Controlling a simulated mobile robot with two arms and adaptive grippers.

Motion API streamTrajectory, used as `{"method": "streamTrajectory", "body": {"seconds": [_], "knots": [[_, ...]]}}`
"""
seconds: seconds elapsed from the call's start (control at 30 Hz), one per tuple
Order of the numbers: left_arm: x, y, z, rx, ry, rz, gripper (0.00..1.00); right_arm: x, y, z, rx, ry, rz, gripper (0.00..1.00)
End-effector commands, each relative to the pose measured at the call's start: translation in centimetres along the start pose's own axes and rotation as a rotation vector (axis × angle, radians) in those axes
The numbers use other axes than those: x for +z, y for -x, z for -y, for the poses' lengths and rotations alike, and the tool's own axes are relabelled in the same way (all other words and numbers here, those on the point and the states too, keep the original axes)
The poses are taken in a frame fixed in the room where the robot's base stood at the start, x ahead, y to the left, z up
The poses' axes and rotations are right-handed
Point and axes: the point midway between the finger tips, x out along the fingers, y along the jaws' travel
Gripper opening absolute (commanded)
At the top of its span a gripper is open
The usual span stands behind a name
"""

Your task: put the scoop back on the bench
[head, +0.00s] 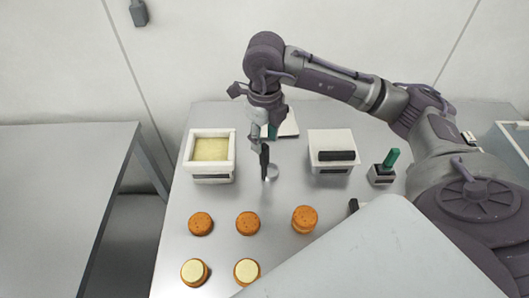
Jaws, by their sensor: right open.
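The scoop shows only in part in the head view. A small round metal part (272,171), which looks like its bowl, is at the bench top, and a bit of teal, perhaps its handle, shows beside my gripper. My right gripper (265,162) points down over the middle of the bench (230,195), right by the metal part, with its jaws open. A dark finger hides part of the scoop, and I cannot tell whether the finger touches it. My left gripper is not in view.
A white tub with pale yellow filling (211,149) stands left of my gripper, and a white box (331,142) stands right. A green-handled tool (390,159) sits in a grey holder. Several orange-brown rounds (248,223) fill the front, two with cream tops (195,271). Another table (60,190) is at left.

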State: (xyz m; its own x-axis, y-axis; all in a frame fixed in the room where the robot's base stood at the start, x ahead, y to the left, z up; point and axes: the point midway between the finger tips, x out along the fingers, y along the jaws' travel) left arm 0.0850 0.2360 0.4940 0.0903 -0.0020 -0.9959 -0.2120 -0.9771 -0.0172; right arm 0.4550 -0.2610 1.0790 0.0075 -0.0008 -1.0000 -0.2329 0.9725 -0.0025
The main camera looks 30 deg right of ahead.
Motion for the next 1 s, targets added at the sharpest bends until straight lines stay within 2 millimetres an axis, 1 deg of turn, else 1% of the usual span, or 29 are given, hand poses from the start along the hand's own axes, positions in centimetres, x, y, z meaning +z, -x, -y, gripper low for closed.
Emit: {"method": "streamTrajectory", "body": {"seconds": [0.03, 0.2, 0.33, 0.5, 1.0], "knots": [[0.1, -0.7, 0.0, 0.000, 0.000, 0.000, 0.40, 0.1, 0.9, 0.0, -0.001, 0.001, 0.007, 0.45], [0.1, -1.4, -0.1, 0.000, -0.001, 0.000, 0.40, 0.1, 4.1, 0.0, 0.000, 0.001, 0.004, 0.45], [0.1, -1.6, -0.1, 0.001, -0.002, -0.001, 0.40, 0.1, 5.5, 0.0, 0.000, 0.001, 0.002, 0.45], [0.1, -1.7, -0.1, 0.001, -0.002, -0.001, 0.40, 0.0, 6.1, 0.0, 0.000, 0.001, 0.000, 0.45], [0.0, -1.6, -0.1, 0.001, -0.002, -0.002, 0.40, 0.0, 6.1, 0.0, 0.000, 0.000, -0.001, 0.45]]}}
